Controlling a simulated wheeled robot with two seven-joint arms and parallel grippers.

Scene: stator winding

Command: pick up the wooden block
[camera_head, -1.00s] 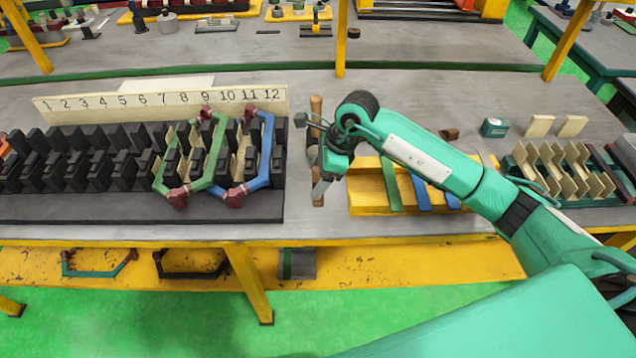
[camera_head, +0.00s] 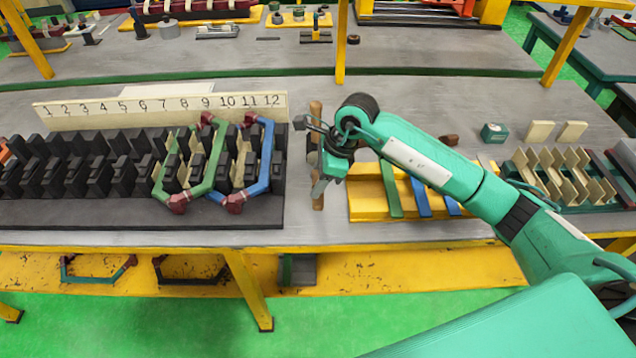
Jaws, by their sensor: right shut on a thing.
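The wooden block (camera_head: 317,198) looks like a long brown bar on the grey bench, between the black slotted stator and the yellow tray. Its far end shows above my wrist and its near end below; the middle is hidden. My right gripper (camera_head: 319,186) is over the block, pointing down, and is shut on it. The grip itself is mostly covered by the wrist, and I cannot tell whether the block is clear of the bench. My left gripper is not in view.
The black stator (camera_head: 120,211) with green and blue coils stands close left of the gripper, below a numbered board (camera_head: 60,114). A yellow tray (camera_head: 367,207) with coloured strips lies close right. Pale slotted pieces (camera_head: 560,175) stand farther right. Bench beyond the gripper is mostly clear.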

